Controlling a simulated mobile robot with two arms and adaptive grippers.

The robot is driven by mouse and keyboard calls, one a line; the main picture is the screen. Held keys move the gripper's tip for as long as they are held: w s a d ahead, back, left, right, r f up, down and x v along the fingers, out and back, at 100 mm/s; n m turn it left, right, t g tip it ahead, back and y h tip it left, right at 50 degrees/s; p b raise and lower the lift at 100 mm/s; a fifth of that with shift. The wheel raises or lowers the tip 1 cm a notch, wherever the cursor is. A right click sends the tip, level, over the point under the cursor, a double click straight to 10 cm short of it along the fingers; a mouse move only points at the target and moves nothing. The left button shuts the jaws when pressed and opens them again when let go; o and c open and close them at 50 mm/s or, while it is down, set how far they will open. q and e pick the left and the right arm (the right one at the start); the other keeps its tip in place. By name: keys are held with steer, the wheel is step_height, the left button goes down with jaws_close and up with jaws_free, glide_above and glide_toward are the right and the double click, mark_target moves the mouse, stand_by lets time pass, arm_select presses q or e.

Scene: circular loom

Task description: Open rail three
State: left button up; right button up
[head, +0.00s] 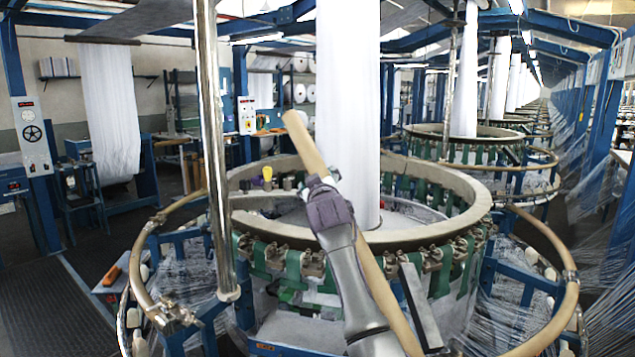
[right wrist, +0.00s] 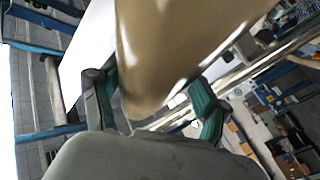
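A tan wooden-looking rail (head: 303,142) runs diagonally across the front of the circular loom (head: 440,190), its upper free end raised above the loom's rim and its lower end leaving the bottom of the head view. My right gripper (head: 322,190) is on this rail below its free end. In the right wrist view the rail (right wrist: 165,50) lies between the two green-padded fingers (right wrist: 152,100), which appear closed on it. The contact is partly hidden by the gripper body. Which numbered rail it is cannot be read. My left gripper is not in view.
Curved tan rails stand around the loom at the left (head: 142,268) and right (head: 565,262). A metal post (head: 213,150) stands left of the raised rail. White fabric (head: 347,90) hangs into the loom. Dark floor (head: 45,310) is clear at the left.

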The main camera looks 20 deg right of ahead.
steer(key=shift+s+a+r, duration=0.1)
steer(key=shift+s+a, duration=0.05)
steer(key=s+a, duration=0.1)
steer(key=s, duration=1)
steer(key=shift+s+a+f, duration=0.25)
steer(key=shift+s+a, duration=0.1)
